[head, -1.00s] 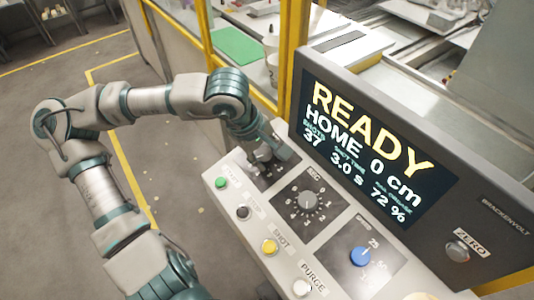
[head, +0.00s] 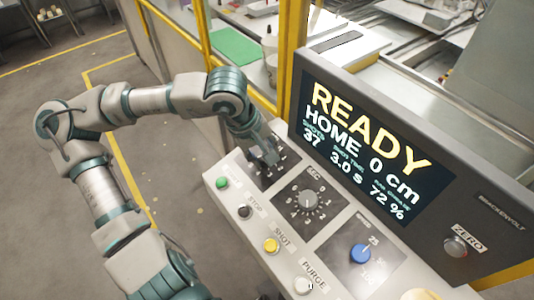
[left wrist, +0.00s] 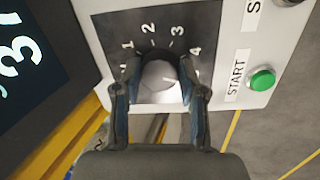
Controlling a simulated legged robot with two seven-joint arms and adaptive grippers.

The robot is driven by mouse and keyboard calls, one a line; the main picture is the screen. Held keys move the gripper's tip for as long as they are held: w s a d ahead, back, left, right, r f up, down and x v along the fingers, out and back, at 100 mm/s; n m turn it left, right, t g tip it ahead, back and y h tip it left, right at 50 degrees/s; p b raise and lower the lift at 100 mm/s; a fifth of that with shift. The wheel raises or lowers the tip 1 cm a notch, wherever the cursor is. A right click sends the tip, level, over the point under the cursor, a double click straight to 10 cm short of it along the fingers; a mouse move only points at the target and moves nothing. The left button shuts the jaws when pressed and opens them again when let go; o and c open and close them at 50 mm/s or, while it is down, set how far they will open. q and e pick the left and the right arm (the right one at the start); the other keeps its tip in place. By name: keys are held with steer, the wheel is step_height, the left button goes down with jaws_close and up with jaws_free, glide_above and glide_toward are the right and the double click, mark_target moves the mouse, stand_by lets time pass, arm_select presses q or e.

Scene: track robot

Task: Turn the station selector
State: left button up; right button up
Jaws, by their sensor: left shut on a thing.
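The station selector (left wrist: 160,82) is a grey round knob on a dark plate with numbers around it, seen in the left wrist view. My left gripper (left wrist: 160,95) is shut on this knob, with one finger on each side of it. In the head view my left gripper (head: 268,157) is at the far left end of the control panel and hides most of the selector there. The numbers 1, 2, 3 and 4 show around the knob in the left wrist view. My right gripper is not in view.
The panel also has a SEC dial (head: 308,201), a blue knob (head: 360,254), a green START button (head: 222,182), a black button (head: 244,212), a yellow SHOT button (head: 271,245) and a PURGE button (head: 303,285). A screen (head: 372,150) reading READY stands behind them.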

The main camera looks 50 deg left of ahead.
arm_select(q)
steer(key=o, duration=0.9)
steer(key=shift+a+f, duration=0.15)
steer(key=shift+o, duration=1.2)
steer(key=shift+w+a, duration=0.1)
steer(key=shift+a, duration=0.1)
steer(key=shift+r, duration=0.25)
steer(key=d+v, duration=0.1)
steer(key=v, duration=1)
steer(key=shift+s+a+r, duration=0.3)
steer(key=shift+s+a, duration=0.05)
steer(key=shift+a, duration=0.15)
